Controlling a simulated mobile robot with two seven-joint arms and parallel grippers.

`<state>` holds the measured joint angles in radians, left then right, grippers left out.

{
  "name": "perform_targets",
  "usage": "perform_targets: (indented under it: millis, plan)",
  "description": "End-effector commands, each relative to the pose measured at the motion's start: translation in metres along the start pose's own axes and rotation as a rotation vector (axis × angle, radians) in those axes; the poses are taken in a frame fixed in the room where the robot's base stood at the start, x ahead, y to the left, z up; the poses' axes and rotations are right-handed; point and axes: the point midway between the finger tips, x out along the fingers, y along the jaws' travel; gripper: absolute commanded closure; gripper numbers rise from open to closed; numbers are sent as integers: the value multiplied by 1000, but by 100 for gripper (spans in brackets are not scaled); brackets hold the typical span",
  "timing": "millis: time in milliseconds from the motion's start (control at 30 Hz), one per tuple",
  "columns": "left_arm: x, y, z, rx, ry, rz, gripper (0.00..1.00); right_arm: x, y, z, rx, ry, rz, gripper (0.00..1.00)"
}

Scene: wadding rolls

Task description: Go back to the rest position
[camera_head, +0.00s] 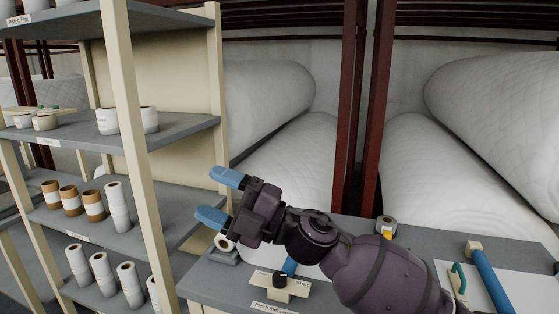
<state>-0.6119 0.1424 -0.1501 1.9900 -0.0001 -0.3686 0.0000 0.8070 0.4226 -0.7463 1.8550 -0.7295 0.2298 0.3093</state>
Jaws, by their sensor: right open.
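My right gripper (219,197) comes in from the lower right on my dark purple arm. Its two blue fingers are apart, with nothing between them. It is raised in front of the right post of the shelf unit and above the near-left part of the grey table (355,228). My left gripper does not show in the head view.
A shelf unit (178,133) with several rolls stands at the left. On the table are a tape roll (387,223), a blue-handled tool (491,283) at the right and a small wooden stand (279,285). Large white wadding rolls (270,92) lie behind dark red posts (376,100).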

Motion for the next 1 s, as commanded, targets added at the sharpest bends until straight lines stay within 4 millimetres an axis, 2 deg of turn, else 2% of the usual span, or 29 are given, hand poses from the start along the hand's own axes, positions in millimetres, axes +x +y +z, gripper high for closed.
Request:
perform_targets:
  millis: [133, 233, 400, 500, 633, 767, 867, 1000]
  plan:
    - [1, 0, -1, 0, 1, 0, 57, -46, -1, 40, 153, -255, 157, 33]
    - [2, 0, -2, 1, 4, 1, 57, -83, -11, 63, 253, -419, 227, 33]
    - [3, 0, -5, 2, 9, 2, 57, -155, -42, 91, 429, -676, 309, 33]
    - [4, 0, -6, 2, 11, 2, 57, -201, -67, 98, 534, -815, 343, 33]
    - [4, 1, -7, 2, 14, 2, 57, -261, -102, 97, 669, -979, 384, 33]
    - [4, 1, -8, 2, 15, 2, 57, -320, -138, 84, 798, -1123, 429, 33]
    - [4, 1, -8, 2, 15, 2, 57, -363, -164, 67, 888, -1222, 470, 33]
    - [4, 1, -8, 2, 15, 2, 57, -421, -199, 34, 979, -1347, 525, 33]
